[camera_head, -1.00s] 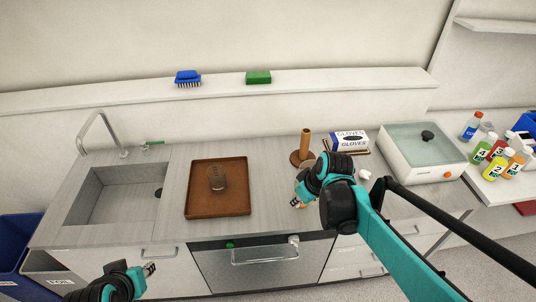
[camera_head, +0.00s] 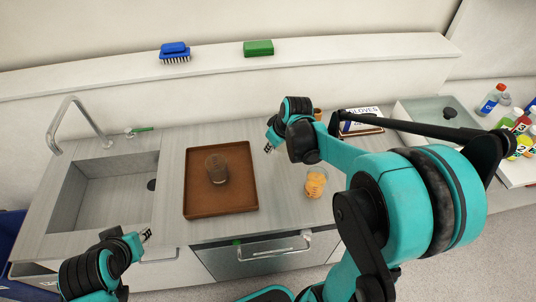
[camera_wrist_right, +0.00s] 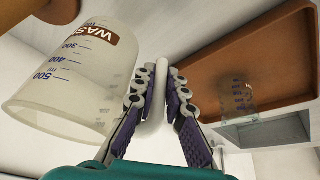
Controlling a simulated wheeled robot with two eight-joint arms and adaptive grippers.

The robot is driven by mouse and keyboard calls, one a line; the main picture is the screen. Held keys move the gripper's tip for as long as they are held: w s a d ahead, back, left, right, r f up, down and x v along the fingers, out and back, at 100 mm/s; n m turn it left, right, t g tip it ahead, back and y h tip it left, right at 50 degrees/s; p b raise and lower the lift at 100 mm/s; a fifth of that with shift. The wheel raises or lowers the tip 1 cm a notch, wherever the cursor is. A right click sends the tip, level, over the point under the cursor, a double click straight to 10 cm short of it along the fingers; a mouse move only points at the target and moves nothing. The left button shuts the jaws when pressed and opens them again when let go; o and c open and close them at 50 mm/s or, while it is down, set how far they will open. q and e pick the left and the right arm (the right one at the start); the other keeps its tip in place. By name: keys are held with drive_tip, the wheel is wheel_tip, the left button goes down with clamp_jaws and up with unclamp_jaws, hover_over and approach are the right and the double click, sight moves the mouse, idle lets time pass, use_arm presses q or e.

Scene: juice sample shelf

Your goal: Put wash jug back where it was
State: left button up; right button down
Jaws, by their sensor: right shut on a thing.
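The wash jug (camera_wrist_right: 75,75) is a clear measuring jug with a brown "WASH" label and blue volume marks. It fills the left of the right wrist view, tilted in that picture. My right gripper (camera_wrist_right: 158,85) is shut on its pale handle, which stands between the fingers. In the head view my right gripper (camera_head: 268,148) is over the back of the counter, right of the brown tray (camera_head: 250,203); the jug is hidden there behind my gripper and wrist. My left gripper (camera_head: 145,236) is low at the left, near the counter's front edge, with nothing visible in it.
A glass with orange contents (camera_head: 316,184) stands right of the tray. The sink (camera_head: 110,190) is at left. A glove box (camera_head: 362,120) and several bottles (camera_head: 492,99) are at right. My right arm hides much of the right counter.

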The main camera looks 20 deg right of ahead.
drive_tip(key=shift+b+x, duration=0.95)
drive_tip(key=shift+x, duration=2.05)
drive_tip(key=shift+w, duration=0.1)
drive_tip(key=shift+f, duration=0.15)
drive_tip(key=c, duration=1.6)
unclamp_jaws()
